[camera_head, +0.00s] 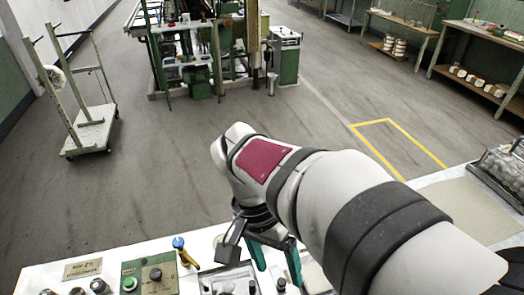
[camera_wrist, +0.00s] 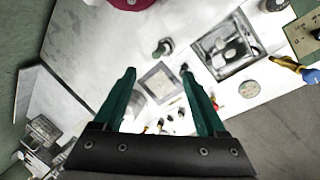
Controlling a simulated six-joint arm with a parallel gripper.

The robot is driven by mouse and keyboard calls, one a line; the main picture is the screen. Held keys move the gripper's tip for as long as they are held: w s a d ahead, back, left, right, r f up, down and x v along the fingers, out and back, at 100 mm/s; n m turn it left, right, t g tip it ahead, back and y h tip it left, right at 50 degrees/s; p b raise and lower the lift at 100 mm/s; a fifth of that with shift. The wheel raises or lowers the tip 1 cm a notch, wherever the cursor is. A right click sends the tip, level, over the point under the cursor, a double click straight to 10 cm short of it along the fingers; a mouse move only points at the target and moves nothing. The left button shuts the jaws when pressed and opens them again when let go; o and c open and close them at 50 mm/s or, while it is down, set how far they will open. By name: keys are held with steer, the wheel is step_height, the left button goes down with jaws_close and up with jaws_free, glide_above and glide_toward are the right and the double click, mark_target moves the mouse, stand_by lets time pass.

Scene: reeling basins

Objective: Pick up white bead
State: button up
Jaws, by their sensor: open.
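I cannot make out a white bead for certain in either view. My gripper (camera_head: 275,262) is open, pointing down over the white worktop at the bottom of the head view. In the wrist view its two green fingers (camera_wrist: 158,72) stand apart with nothing held between them. Several small things, some red, yellow and pale, lie on the worktop (camera_wrist: 95,60) between and beside the fingers, too small to name. A square grey plate (camera_wrist: 158,80) lies between the fingertips. The arm hides part of the worktop in the head view.
A dark knob-like piece (camera_wrist: 163,47) stands nearby. A blue and yellow tool (camera_head: 183,250) is beside a control box (camera_head: 150,277) with a green button. A wire basket (camera_head: 505,165) is at right; a cart (camera_head: 90,133) stands on the open floor.

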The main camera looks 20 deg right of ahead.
steer(key=w+f+m+h, duration=0.5)
steer(key=w+f, duration=0.2)
steer(key=w, duration=0.4)
steer(key=w+f+m+h, duration=0.5)
steer(key=w+f, duration=0.3)
steer(key=w, duration=0.3)
steer(key=shift+m, duration=0.3)
steer(key=x, duration=1.6)
steer(key=shift+w+d+r, duration=0.15)
steer(key=shift+w+r, duration=0.05)
jaws_close()
